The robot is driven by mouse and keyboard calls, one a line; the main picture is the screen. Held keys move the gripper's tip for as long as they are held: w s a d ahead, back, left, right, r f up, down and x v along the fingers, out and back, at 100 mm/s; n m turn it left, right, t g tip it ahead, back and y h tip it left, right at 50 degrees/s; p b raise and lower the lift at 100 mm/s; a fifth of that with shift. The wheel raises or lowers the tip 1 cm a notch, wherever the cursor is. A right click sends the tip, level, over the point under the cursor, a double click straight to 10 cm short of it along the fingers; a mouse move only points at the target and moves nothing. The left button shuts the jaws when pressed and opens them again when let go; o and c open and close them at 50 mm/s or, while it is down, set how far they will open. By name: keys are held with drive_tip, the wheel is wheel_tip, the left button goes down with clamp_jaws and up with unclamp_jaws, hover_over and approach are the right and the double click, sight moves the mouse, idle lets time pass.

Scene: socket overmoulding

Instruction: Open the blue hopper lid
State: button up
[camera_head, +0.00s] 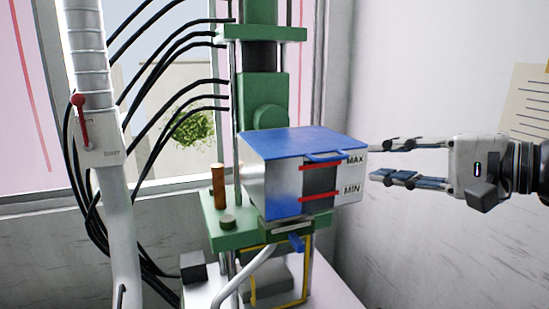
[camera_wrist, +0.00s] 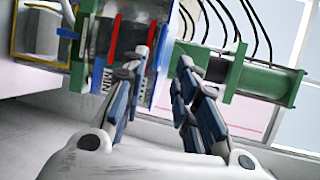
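The blue hopper lid (camera_head: 300,143) lies flat and shut on top of the grey metal hopper (camera_head: 270,185). A blue handle (camera_head: 325,156) sticks out at the lid's front edge. The hopper's front has a dark window with red MAX and MIN marks. My gripper (camera_head: 372,160) is open and empty, to the right of the hopper at about the height of its front face. In the wrist view, the fingers (camera_wrist: 160,73) are spread, with the lid's blue edge (camera_wrist: 160,60) partly behind the left finger. I cannot tell whether any finger touches the hopper.
The green machine column (camera_head: 262,95) rises behind the hopper. A white pipe with a red lever (camera_head: 80,115) stands at the left, with several black hoses (camera_head: 165,50) between. A copper-coloured rod (camera_head: 218,186) stands left of the hopper.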

sight(337, 158)
drive_tip(key=x, duration=1.1)
drive_tip(key=shift+c, duration=0.4)
clamp_jaws()
